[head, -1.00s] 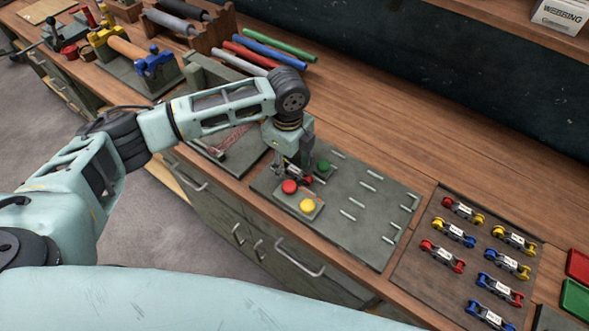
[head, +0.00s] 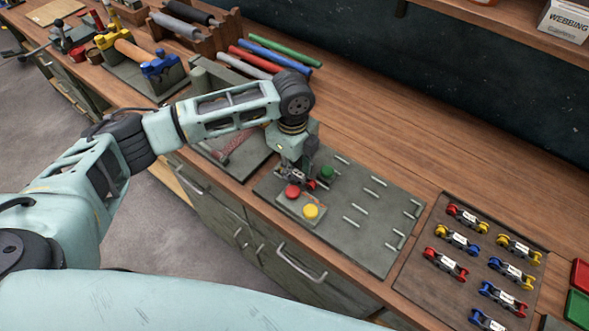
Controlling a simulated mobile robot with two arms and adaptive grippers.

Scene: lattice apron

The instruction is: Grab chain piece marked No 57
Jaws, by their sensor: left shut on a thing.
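My left gripper (head: 298,178) is over the left part of a grey slotted board (head: 372,235). It is shut on a small chain piece (head: 311,185), of which a red end shows; the rest is mostly hidden by the fingers. I cannot tell whether the piece touches the board. Several other chain pieces lie on a dark tray (head: 420,265) at the right, among them a red-and-yellow one (head: 467,216) and a red one (head: 446,264). Each has a white label, too small to read here. My right gripper is not in view.
Coloured rolls (head: 280,51) lie behind the arm. Red and green bins (head: 579,305) stand at the far right. The bench behind the board is clear.

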